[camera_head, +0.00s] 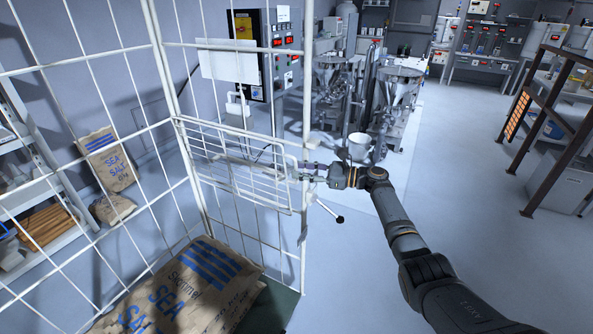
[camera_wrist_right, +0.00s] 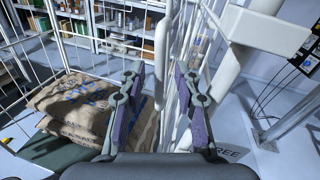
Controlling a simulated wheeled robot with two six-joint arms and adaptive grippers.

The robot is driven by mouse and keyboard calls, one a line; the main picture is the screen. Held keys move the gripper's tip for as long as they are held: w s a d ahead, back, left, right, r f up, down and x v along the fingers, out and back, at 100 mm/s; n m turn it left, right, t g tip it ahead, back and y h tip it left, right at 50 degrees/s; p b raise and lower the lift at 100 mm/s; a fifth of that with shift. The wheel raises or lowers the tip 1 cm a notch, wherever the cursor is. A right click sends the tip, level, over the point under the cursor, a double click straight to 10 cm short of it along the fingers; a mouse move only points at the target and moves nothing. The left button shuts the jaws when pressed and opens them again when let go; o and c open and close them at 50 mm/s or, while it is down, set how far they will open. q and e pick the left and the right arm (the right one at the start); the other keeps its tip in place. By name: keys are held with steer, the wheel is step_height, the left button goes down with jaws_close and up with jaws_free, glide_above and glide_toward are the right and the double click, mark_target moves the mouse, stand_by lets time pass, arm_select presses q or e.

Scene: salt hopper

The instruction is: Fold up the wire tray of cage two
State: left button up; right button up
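The white wire tray (camera_head: 243,188) is on the open side of the white wire cage (camera_head: 160,60) in the head view, above the salt sacks. Its exact tilt is hard to tell. My right gripper (camera_head: 308,172) is at the tray's right end. In the wrist view the two fingers of my right gripper (camera_wrist_right: 161,88) stand apart, with a white bar (camera_wrist_right: 160,48) running between them. I cannot tell whether they touch it. White tray wires (camera_wrist_right: 193,45) show just right of the bar. My left gripper is not in view.
Salt sacks (camera_head: 185,290) lie in the cage's bottom. A black-handled lever (camera_head: 328,210) sticks out below my right gripper. A control cabinet (camera_head: 275,55) and a hopper machine (camera_head: 400,90) stand behind. Open floor (camera_head: 460,180) lies to the right, before a brown rack (camera_head: 560,120).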

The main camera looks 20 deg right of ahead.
steer(key=v, duration=1)
